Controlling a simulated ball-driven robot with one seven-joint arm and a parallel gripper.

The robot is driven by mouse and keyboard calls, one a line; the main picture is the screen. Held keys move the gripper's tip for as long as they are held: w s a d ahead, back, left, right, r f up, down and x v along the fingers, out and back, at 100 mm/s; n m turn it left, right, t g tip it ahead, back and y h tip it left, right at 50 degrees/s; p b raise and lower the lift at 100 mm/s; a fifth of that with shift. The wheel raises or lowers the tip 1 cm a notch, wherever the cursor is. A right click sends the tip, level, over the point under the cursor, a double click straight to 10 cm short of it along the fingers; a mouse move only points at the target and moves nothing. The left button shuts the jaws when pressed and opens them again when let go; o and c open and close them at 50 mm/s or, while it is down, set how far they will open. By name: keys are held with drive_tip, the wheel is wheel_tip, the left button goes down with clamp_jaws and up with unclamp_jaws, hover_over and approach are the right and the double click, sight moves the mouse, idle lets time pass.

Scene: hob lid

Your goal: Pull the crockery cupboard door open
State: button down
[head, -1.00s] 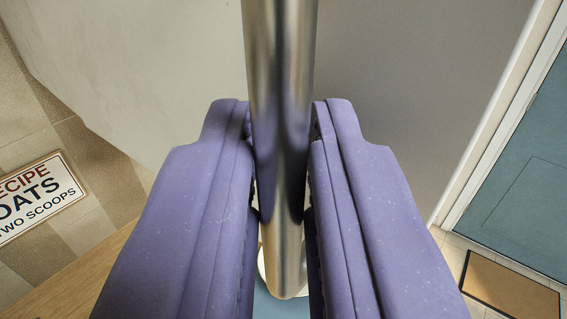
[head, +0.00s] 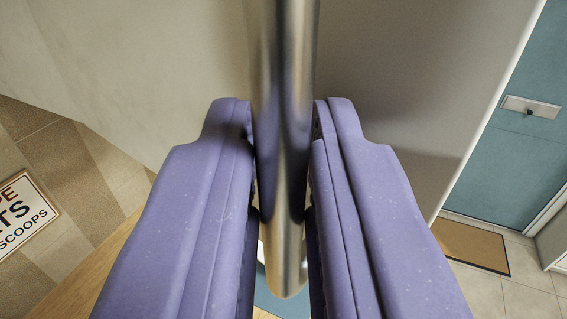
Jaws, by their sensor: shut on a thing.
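A vertical shiny metal bar handle (head: 285,90) runs down the middle of the view. My gripper (head: 282,150) is shut on it, with one purple finger on each side. The bar's rounded lower end shows between the fingers. Behind the handle is a plain pale grey panel (head: 400,60), seemingly the cupboard door, with its edge slanting down at the right. The handle's upper end is out of view, and the fingers hide part of the panel.
A teal door (head: 530,150) with a metal letter plate (head: 531,107) stands beyond at the right. A brown doormat (head: 470,245) lies on the tiled floor (head: 515,295). At the left are a lettered sign (head: 22,215) and a wooden surface (head: 95,275).

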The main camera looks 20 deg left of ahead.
drive_tip(key=shift+r, duration=0.15)
drive_tip(key=c, duration=1.3)
unclamp_jaws()
drive_tip(key=shift+a, duration=0.1)
drive_tip(key=p+v, duration=0.1)
drive_tip(key=v, duration=0.6)
drive_tip(key=shift+s, duration=0.35)
drive_tip(key=w+d+r+m+h, duration=0.1)
drive_tip(key=w+d+r+h, duration=0.1)
drive_tip(key=w+d, duration=0.6)
drive_tip(key=w+d+r+m+g+h+b, duration=0.1)
drive_tip(key=w+d+r, duration=0.3)
drive_tip(key=w+d, duration=0.4)
drive_tip(key=w+d+r+m+h, duration=0.1)
drive_tip(key=w+d+r, duration=0.3)
drive_tip(key=w+d, duration=0.5)
drive_tip(key=shift+w+d+m+g+h+b, duration=0.1)
drive_tip(key=shift+d+m+g+h+b, duration=0.25)
drive_tip(key=shift+d+h, duration=0.6)
